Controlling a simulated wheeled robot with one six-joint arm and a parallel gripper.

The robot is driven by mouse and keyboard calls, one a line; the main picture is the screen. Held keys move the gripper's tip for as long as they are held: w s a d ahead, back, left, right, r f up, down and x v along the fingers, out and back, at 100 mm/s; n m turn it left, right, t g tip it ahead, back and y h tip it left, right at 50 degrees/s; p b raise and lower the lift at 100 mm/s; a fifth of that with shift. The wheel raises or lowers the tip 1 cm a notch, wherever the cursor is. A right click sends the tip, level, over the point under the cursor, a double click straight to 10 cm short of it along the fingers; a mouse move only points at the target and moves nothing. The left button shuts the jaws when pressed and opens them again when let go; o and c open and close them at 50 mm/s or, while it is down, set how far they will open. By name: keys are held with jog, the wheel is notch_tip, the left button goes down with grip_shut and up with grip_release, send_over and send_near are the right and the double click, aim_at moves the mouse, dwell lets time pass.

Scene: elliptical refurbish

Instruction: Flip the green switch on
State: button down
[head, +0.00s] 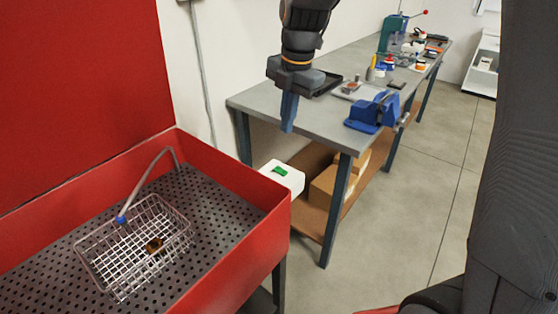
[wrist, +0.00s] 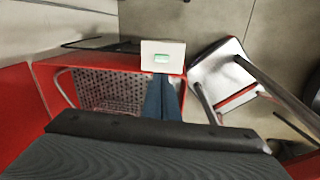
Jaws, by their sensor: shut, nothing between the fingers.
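The green switch (head: 280,171) sits on top of a white box (head: 292,179) beside the right end of the red wash basin. In the wrist view the green switch (wrist: 160,58) shows on the face of the white box (wrist: 148,47), just beyond my fingertips. My gripper (head: 288,128) hangs pointing down, above and slightly right of the switch in the head view, apart from it. Its blue fingers are together and empty; they also show in the wrist view (wrist: 161,82). I cannot tell which way the switch is set.
The red basin (head: 265,225) has a perforated floor holding a wire basket (head: 87,262) with a small brown part (head: 155,245). A grey workbench (head: 330,120) with a blue vise (head: 372,112) stands behind my gripper. Cardboard boxes (head: 325,190) lie on its lower shelf.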

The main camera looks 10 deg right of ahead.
aim_at(277, 168)
jog(key=shift+w+a+r+n, duration=0.2)
jog(key=shift+w+a+n, duration=0.05)
jog(key=shift+n, duration=0.25)
jog(key=f+p, duration=0.1)
jog(key=f, duration=0.3)
jog(key=w+a+f+p, duration=0.1)
jog(key=f+p, duration=0.1)
jog(key=f, duration=0.3)
jog(key=f+p, duration=0.1)
jog(key=f, duration=0.4)
jog(key=shift+w+a, duration=0.2)
